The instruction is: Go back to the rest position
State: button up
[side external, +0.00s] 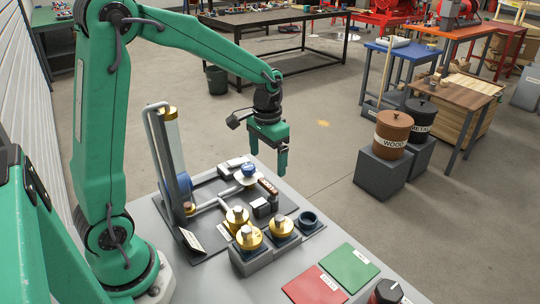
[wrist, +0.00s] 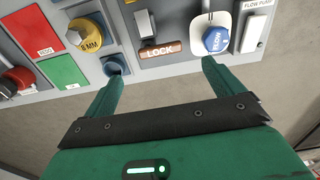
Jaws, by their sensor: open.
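My gripper (side external: 282,160) hangs from my green arm above the back right edge of the pump skid table (side external: 155,230). In the wrist view its two green fingers (wrist: 160,75) stand wide apart with nothing between them. The blue flow knob (side external: 249,170) on its white plate is below and left of the gripper; it also shows near the right finger in the wrist view (wrist: 216,39). The brown lock label (wrist: 160,49) lies beyond the gap between the fingers.
Brass-topped weights (side external: 281,228), a dark ring socket (side external: 308,219) and a clear upright tube (side external: 168,150) stand on the skid. A red pad (side external: 315,287) and a green pad (side external: 349,268) lie at the front.

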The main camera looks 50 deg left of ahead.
jog(key=s+d+r+t, duration=0.2)
jog(key=s+r, duration=0.3)
jog(key=s, duration=0.3)
jog(key=s+d+r+t, duration=0.3)
jog(key=s+r, duration=0.2)
jog(key=s, duration=0.4)
jog(key=shift+r+t, duration=0.2)
jog(key=shift+t, duration=0.1)
